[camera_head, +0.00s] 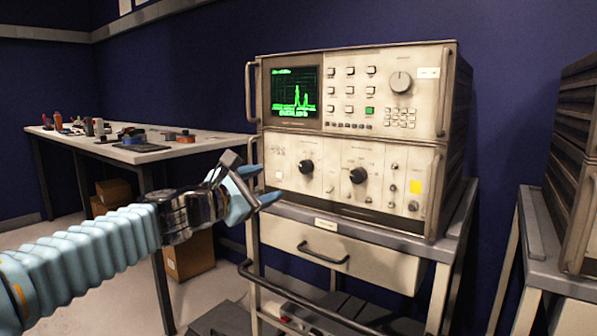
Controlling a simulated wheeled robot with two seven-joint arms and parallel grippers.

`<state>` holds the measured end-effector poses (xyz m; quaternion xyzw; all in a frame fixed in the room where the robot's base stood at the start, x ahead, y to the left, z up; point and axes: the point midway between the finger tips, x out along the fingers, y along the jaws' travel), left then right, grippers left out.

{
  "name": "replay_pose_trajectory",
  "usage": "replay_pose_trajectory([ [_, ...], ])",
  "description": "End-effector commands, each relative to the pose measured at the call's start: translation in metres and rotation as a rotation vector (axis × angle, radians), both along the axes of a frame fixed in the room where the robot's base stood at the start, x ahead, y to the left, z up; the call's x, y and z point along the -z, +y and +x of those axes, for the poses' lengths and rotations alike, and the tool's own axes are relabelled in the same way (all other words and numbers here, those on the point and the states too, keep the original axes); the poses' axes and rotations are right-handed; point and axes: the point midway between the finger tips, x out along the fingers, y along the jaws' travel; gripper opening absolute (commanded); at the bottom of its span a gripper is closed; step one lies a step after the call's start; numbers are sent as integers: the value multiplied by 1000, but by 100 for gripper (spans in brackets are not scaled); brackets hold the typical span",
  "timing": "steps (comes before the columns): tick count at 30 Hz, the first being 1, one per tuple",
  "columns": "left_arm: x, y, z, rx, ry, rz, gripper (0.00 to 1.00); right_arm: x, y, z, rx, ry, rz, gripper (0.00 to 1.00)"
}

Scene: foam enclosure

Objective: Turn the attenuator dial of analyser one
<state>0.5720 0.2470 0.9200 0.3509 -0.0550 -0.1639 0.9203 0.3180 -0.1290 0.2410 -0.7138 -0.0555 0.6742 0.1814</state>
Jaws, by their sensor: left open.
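The analyser (352,130) is a beige two-unit instrument on a wheeled cart, with a lit green trace on its screen (294,97). Its lower panel has a left black dial (306,167) and a right black dial (358,175). A larger grey dial (401,82) is at the upper right. The labels are too small to read, so I cannot tell which is the attenuator dial. My left gripper (260,184) is open and empty, with blue fingertips by the panel's lower left edge, left of the dials. My right gripper is not in view.
The cart (330,222) has a drawer with a dark handle and a front rail below. A metal handle (251,92) stands out at the analyser's left edge. A workbench (200,143) with tools is behind left. Another rack (577,160) stands at the right edge.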

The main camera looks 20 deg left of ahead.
Motion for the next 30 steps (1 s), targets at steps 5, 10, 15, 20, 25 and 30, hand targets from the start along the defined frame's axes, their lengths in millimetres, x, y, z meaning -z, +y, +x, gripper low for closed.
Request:
replay_pose_trajectory([
  [5,-8,-4,9,3,-11,-17,61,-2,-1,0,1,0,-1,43],
  [10,-8,-17,41,5,-9,-16,61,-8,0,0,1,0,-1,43],
  [15,-8,-30,79,5,-8,-16,61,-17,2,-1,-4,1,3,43],
  [20,-9,-41,107,4,-9,-14,61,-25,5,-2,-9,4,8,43],
  [25,-8,-46,123,3,-10,-13,61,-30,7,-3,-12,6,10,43],
  [30,-7,-47,127,2,-11,-12,61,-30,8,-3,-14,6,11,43],
])
